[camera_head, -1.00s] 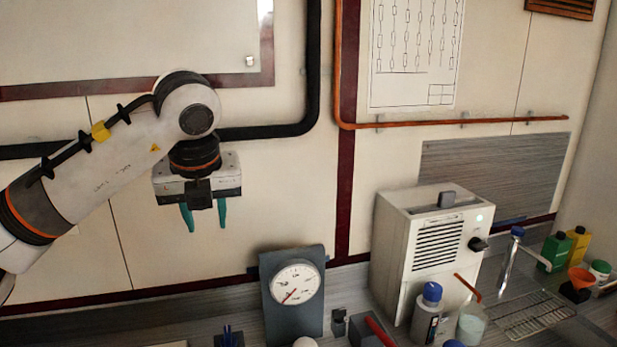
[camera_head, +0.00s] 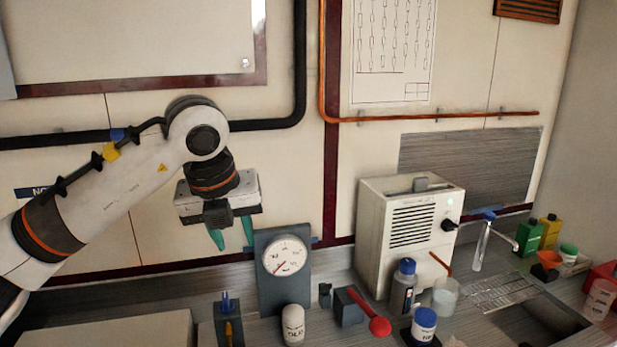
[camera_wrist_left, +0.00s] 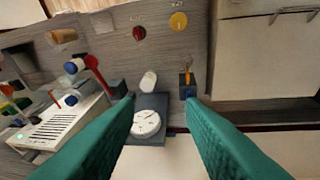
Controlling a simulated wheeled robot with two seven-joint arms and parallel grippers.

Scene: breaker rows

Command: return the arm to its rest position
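My left arm comes in from the left in the head view, and my left gripper (camera_head: 232,236) hangs from it in front of the wall. Its two green fingers point down and stand apart, with nothing between them. It is just left of the dial gauge on its dark stand (camera_head: 285,255), above the bench. In the left wrist view the green fingers (camera_wrist_left: 160,130) are also spread, with the gauge and bench beyond them. My right arm and gripper do not show.
A white box with a vent grille (camera_head: 410,240) stands right of the gauge. A white bottle (camera_head: 293,325), a blue-capped bottle (camera_head: 402,288), a red-handled item (camera_head: 378,326) and a wire rack (camera_head: 498,290) are on the bench. A pale box (camera_head: 110,332) lies front left. Pipes run along the wall.

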